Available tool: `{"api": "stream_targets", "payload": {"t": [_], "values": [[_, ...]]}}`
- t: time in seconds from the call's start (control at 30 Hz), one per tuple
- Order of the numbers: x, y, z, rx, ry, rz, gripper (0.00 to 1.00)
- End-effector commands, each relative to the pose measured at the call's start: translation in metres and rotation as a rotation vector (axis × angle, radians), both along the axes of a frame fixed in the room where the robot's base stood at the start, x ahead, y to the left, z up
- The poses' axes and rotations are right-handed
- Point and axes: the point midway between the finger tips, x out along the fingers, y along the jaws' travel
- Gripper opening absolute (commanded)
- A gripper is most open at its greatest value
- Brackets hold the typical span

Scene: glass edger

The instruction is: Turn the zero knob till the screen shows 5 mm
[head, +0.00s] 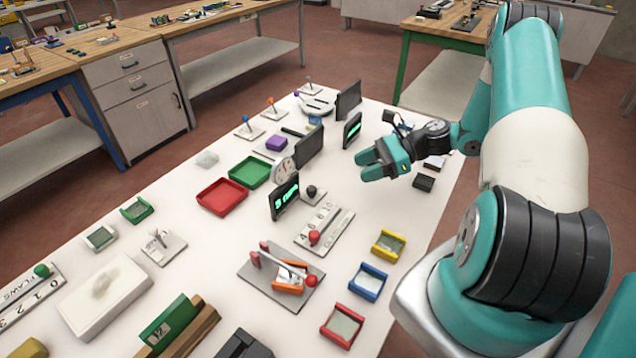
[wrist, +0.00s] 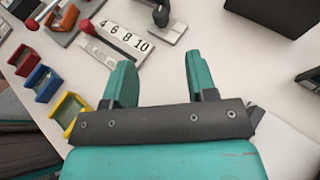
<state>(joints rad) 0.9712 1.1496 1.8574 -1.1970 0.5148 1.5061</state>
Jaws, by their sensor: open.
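A dark screen (head: 285,196) with green characters stands mid-table in the head view; it seems to read "3 mm". Beside it, on its right, a black knob (head: 312,191) stands on a small light plate. I take this for the zero knob, though its label is not readable. It also shows at the top of the wrist view (wrist: 162,14), partly cut off by the frame edge. My gripper (head: 369,164) is open and empty above the table, up and right of the knob in the head view and apart from it. Its two teal fingers (wrist: 158,75) show in the wrist view.
A scale plate (head: 326,229) with a red-knobbed slider lies near the knob. Other dark screens (head: 309,145) stand farther back. Yellow (head: 388,245), blue and red small holders line the right edge. A lever clamp (head: 282,277) stands in front. Bare table lies between gripper and knob.

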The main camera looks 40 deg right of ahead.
Motion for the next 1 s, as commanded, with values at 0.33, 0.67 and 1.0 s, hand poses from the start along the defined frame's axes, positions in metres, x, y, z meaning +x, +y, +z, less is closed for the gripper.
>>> {"api": "stream_targets", "payload": {"t": [0.33,0.67,1.0], "values": [[0.033,0.068,-0.028,0.001,0.002,0.007,0.52],[0.051,0.102,-0.046,-0.002,0.0,0.003,0.52],[0.052,0.104,-0.048,-0.002,0.0,0.002,0.52]]}}
